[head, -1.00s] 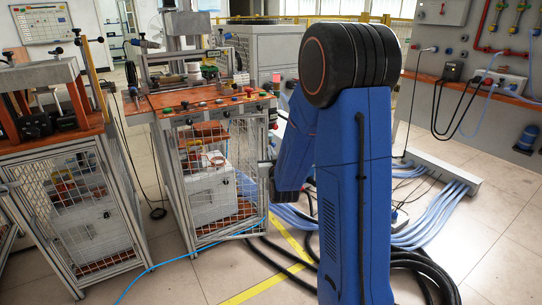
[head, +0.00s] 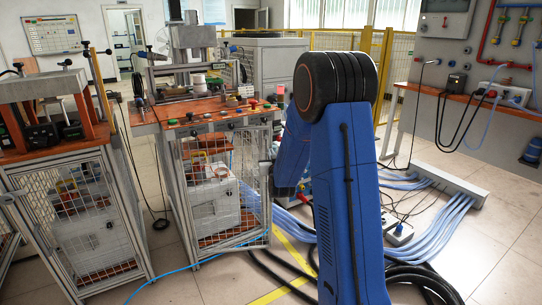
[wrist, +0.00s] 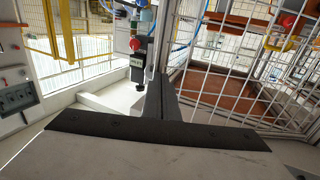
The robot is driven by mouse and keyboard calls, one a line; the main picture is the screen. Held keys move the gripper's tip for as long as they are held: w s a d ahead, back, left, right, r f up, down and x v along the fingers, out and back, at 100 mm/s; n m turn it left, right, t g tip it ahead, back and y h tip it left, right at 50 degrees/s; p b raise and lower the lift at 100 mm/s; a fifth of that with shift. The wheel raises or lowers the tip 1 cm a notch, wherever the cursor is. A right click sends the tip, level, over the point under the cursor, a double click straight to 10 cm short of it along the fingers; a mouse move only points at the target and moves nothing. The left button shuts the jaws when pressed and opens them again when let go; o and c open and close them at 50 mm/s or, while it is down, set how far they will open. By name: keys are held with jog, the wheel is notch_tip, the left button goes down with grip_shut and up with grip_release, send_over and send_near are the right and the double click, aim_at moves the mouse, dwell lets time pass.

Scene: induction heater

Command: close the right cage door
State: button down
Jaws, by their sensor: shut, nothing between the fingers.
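The right cage (head: 172,205) is a metal-framed stand under an orange worktop in the head view. Its mesh door (head: 252,205) shows at the front, with a white box and brown shelf visible behind the mesh. I cannot tell whether the door is flush with its frame. In the wrist view, mesh (wrist: 235,50) fills the right side, beside a grey upright post. My gripper (wrist: 163,92) is shut and empty, its dark fingers pointing forward close to that post and mesh. Contact cannot be told. In the head view my blue arm mostly hides the gripper.
A second mesh cage (head: 75,225) stands to the left. Blue hoses (head: 435,225) and black cables lie on the floor at right. A yellow line (head: 290,250) crosses the floor near the cage. A wall panel (head: 480,120) is at far right.

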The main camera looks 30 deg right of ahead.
jog(key=w+d+n+y, duration=0.2)
jog(key=w+y, duration=0.1)
jog(key=w, duration=0.4)
jog(key=w+d+n+t+y, duration=0.1)
jog(key=w+y, duration=0.3)
jog(key=w, duration=0.4)
jog(key=shift+w+d+r+n, duration=0.25)
jog(key=shift+d+r+n, duration=0.1)
jog(key=shift+n, duration=0.55)
